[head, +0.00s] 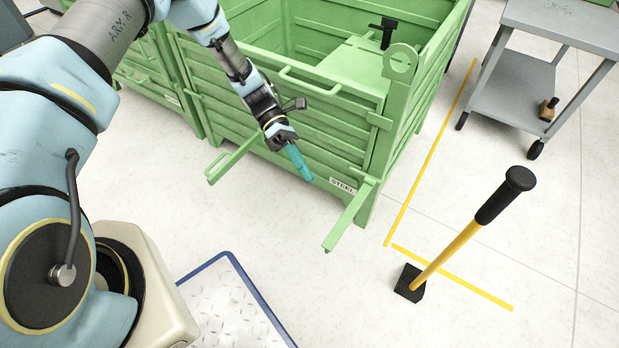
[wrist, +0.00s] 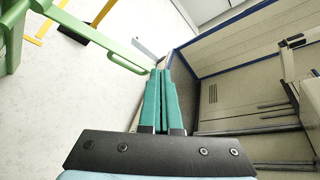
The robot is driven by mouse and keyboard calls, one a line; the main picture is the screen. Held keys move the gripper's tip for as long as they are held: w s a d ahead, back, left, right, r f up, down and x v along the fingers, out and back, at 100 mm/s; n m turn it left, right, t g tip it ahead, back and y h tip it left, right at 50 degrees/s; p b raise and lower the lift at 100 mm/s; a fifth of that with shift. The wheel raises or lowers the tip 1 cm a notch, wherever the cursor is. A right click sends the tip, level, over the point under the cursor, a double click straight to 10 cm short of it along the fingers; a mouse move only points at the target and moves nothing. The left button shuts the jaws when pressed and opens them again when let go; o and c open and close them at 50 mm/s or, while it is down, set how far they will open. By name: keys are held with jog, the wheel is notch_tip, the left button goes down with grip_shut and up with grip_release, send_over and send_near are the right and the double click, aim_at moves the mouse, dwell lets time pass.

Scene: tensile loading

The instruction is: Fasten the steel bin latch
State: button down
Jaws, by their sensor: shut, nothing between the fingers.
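The green steel bin (head: 300,130) has a white "STEEL" label (head: 343,185) at its lower front right. A green latch bar (head: 348,220) sticks out from its front right corner, away from the front wall; in the wrist view a green bar (wrist: 95,32) reaches toward the fingertips from the upper left. A second green bar (head: 232,160) sticks out at the front left. My gripper (head: 307,177) has teal fingers, shut and empty, in front of the bin between the two bars. In the wrist view the fingers (wrist: 163,72) lie together; I cannot tell whether they touch the bar.
A sledgehammer (head: 460,240) stands head-down on the floor at the right, near yellow floor lines (head: 440,170). A grey cart (head: 560,35) stands at the upper right. A blue-edged metal plate (head: 230,305) lies at the lower middle. The floor before the bin is otherwise clear.

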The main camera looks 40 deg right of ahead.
aim_at(347, 220)
jog(key=s+a+f+m+t+h+b, duration=0.1)
jog(key=s+a+f+m+h+b, duration=0.2)
jog(key=f+b, duration=1.2)
jog(key=shift+f+m+t+h, duration=0.15)
jog(key=shift+m+t+h, duration=0.15)
jog(key=shift+m+h, duration=0.5)
jog(key=shift+s, duration=0.1)
jog(key=b+x, duration=0.4)
jog(key=x, duration=0.6)
jog(key=shift+w+r+b, duration=0.25)
jog(key=shift+r+b, duration=0.15)
jog(key=shift+r, duration=0.55)
jog(key=shift+w+r+b, duration=0.25)
jog(key=shift+r+b, duration=0.1)
jog(key=shift+r, duration=0.55)
jog(key=shift+r, duration=0.1)
